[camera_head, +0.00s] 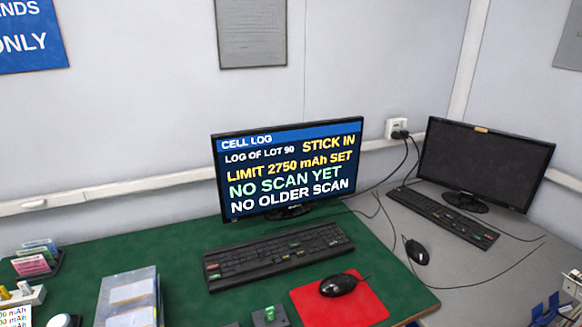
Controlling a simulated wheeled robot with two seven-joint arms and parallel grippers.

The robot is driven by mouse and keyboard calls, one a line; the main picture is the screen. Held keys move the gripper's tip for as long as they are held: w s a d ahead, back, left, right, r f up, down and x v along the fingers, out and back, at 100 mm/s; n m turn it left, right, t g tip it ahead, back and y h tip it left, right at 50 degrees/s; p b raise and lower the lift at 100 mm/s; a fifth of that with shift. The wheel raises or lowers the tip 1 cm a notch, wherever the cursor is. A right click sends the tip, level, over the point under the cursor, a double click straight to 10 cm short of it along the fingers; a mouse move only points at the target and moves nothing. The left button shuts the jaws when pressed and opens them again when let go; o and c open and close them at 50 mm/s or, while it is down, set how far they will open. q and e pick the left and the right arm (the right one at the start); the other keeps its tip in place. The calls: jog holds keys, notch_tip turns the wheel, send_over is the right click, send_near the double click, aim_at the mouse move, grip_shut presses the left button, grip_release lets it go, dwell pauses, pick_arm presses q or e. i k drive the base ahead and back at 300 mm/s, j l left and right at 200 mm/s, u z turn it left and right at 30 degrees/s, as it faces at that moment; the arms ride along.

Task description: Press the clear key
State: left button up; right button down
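A black keyboard (278,257) lies on the green bench mat (190,245), in front of a lit monitor (290,168). A few of its keys look coloured, but the labels are too small to read, so I cannot tell which is the clear key. The monitor reads CELL LOG, LOG OF LOT 90, STICK IN, LIMIT 2750 mAh SET, NO SCAN YET and NO OLDER SCAN. A second black keyboard (445,215) with some coloured keys lies on the grey desk at right, before a dark monitor (478,165). Neither gripper shows.
A black mouse (338,285) sits on a red pad (365,306) right of the near keyboard. Another mouse (416,252) and loose cables lie on the grey desk (480,265). A clear-sided box (130,298) and a card holder (36,260) stand at left.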

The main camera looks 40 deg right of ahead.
aim_at(335, 244)
jog(key=k+j+z, duration=0.1)
jog(key=z, duration=1.35)
